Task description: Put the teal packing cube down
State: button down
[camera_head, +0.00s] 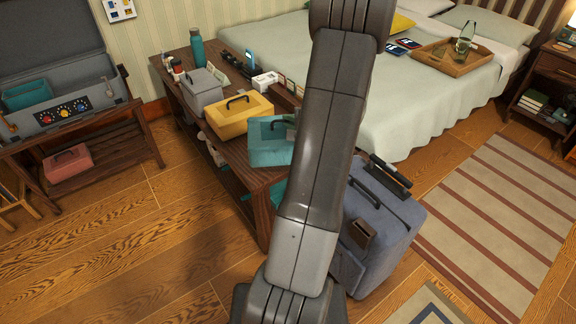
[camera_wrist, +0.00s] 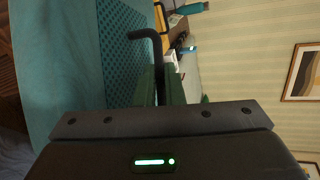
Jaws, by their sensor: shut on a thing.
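The teal packing cube (camera_head: 268,142) shows in the head view at the near end of the wooden bench (camera_head: 232,152), its right part hidden behind my arm. I cannot tell whether it touches the bench top or hangs just above it. In the wrist view the teal cube (camera_wrist: 72,70) fills the left side, with a mesh panel and a dark handle. My gripper (camera_wrist: 161,78) has its green fingers shut on the handle of the teal cube.
A yellow cube (camera_head: 240,115) and a grey cube (camera_head: 202,90) stand on the bench behind the teal one, with a teal bottle (camera_head: 197,48). A blue-grey suitcase (camera_head: 392,222) stands right of the bench. Wooden floor (camera_head: 150,235) is clear at left.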

notch_tip(320, 180, down, 9)
jog(key=shift+f+b, duration=0.1)
jog(key=shift+b, duration=0.45)
jog(key=shift+f+b, duration=0.1)
jog(key=shift+b, duration=0.2)
jog(key=c, duration=1.5)
grip_release()
jog(key=shift+c, duration=0.2)
